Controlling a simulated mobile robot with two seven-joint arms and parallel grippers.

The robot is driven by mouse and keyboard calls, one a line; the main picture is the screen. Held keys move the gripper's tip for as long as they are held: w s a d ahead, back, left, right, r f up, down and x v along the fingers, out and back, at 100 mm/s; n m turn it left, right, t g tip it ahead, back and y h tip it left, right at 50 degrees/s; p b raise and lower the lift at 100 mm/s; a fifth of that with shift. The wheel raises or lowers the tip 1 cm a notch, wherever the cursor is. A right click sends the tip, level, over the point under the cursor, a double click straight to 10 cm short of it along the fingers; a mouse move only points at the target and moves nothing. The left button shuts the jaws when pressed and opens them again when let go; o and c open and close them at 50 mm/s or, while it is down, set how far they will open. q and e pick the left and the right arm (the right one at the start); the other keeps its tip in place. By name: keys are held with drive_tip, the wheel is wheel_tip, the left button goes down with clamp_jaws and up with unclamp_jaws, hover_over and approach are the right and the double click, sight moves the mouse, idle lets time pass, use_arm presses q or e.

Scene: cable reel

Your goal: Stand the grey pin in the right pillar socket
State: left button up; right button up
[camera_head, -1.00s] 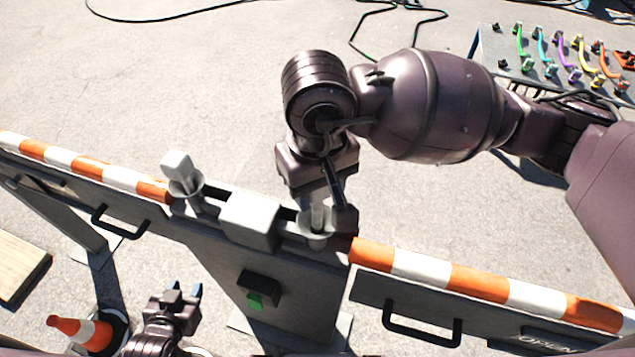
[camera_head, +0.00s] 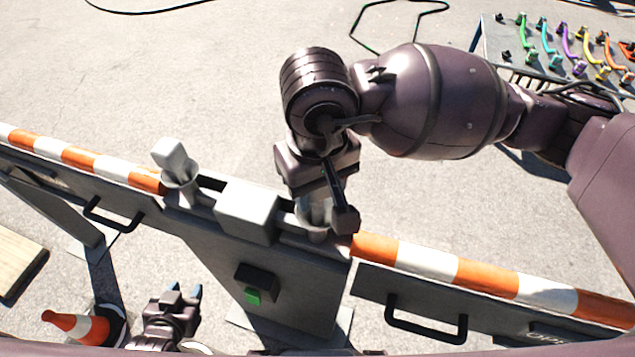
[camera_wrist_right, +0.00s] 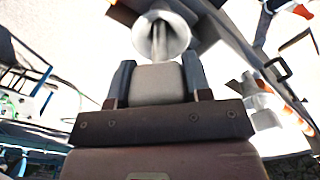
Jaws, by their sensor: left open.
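My right gripper (camera_head: 324,192) is over the right pillar socket (camera_head: 317,237), a pale funnel on top of the grey pillar (camera_head: 290,285). The right wrist view shows its fingers (camera_wrist_right: 158,74) shut on the square grey head of the pin (camera_wrist_right: 158,88). The shaft appears to point into the funnel mouth (camera_wrist_right: 162,38); how deep it sits cannot be told. In the head view the arm hides most of this pin. The left socket (camera_head: 181,190) holds another pin with a pale block head (camera_head: 168,153), tilted. My left gripper (camera_head: 186,291) is open and empty, low at the left.
A pale block (camera_head: 247,212) stands between the sockets. Striped barrier arms (camera_head: 450,268) with black handles extend both ways. A green button (camera_head: 253,296) is on the pillar front. A traffic cone (camera_head: 88,327) stands lower left. A table (camera_head: 492,45) with coloured cables is at the upper right.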

drive_tip(key=o, duration=0.5)
drive_tip(key=shift+r, duration=0.1)
wheel_tip(320, 180, up, 10)
drive_tip(key=shift+f, duration=0.2)
drive_tip(key=shift+r, duration=0.5)
idle(0.5)
